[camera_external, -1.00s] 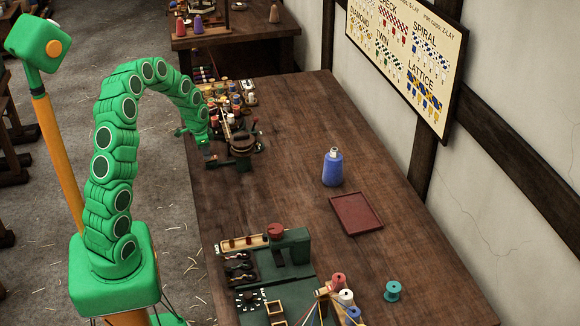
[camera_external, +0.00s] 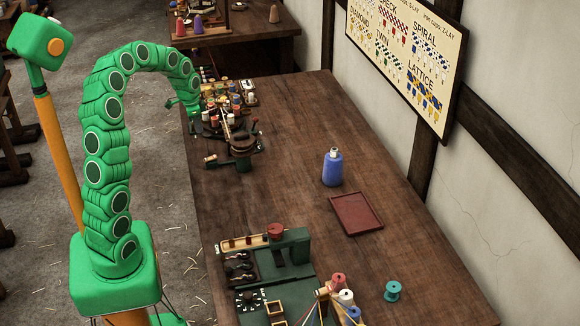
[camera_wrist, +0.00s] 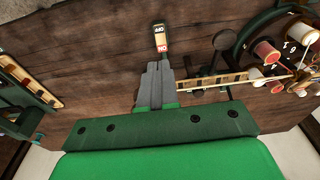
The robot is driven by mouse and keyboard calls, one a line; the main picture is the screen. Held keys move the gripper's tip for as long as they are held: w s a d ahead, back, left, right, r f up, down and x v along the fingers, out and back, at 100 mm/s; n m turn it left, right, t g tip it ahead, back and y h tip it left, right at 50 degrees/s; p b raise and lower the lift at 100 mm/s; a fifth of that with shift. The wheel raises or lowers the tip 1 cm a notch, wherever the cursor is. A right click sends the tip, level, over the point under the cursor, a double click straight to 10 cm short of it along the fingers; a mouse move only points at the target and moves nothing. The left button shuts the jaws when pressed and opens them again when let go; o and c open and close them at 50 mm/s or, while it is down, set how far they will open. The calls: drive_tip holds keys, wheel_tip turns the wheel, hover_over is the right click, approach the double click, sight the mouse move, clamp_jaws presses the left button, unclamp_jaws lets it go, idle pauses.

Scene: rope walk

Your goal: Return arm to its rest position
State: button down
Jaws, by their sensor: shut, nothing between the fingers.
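My green segmented arm (camera_external: 105,140) rises from its base and arches over toward the far left edge of the workbench. Its end hangs beside the rack of bobbins, and my gripper is small and partly hidden there. In the wrist view my gripper (camera_wrist: 155,72) shows as grey fingers closed together, with nothing between them, above the wooden bench top.
Spools and a wooden machine (camera_external: 240,145) stand close by on the bench (camera_external: 285,190). A blue bottle (camera_external: 332,168), a red tray (camera_external: 356,213), a teal spool (camera_external: 393,290) and a green station (camera_external: 285,256) occupy the near half. The bench's middle is mostly clear.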

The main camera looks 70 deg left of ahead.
drive_tip(key=shift+r, duration=0.35)
idle(0.3)
drive_tip(key=w+d+r+m+g, duration=0.1)
drive_tip(key=d+r, duration=0.3)
drive_tip(key=d, duration=0.9)
drive_tip(key=w+d+r+m, duration=0.1)
drive_tip(key=d+r, duration=0.2)
drive_tip(key=d, duration=1.1)
drive_tip(key=s+d+r+n+g, duration=0.1)
drive_tip(key=s+d+n+g, duration=0.1)
drive_tip(key=s+d, duration=1.8)
drive_tip(key=shift+s+d, duration=0.2)
drive_tip(key=shift+s, duration=0.35)
